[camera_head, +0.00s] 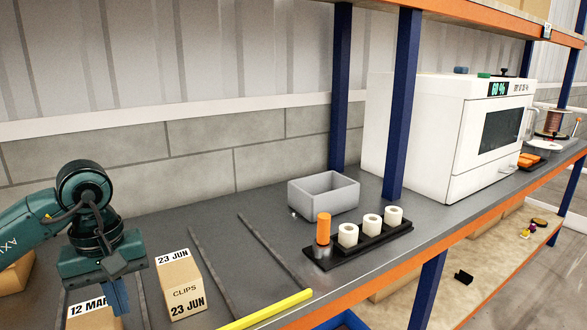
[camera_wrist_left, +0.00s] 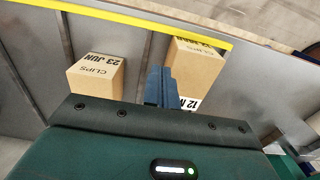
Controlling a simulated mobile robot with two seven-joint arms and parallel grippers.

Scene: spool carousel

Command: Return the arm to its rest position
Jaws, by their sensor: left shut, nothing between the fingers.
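My left arm (camera_head: 85,205) comes in from the left of the head view, bent over the bench. Its left gripper (camera_head: 117,296) points down and is shut and empty. The fingers also show in the left wrist view (camera_wrist_left: 160,88), pressed together. The gripper is above and beside a box marked 12 MAR (camera_head: 95,316), whose label it partly hides. A box marked CLIPS and 23 JUN (camera_head: 181,286) stands just right of the gripper. Whether the fingers touch either box I cannot tell. My right gripper is in neither view.
A grey bin (camera_head: 325,194) and a black holder (camera_head: 365,245) with white spools and an orange cylinder stand mid-bench. A white oven-like machine (camera_head: 455,135) is at the right. Blue posts (camera_head: 403,105) rise from the bench. A yellow strip (camera_head: 265,311) lies along the front edge.

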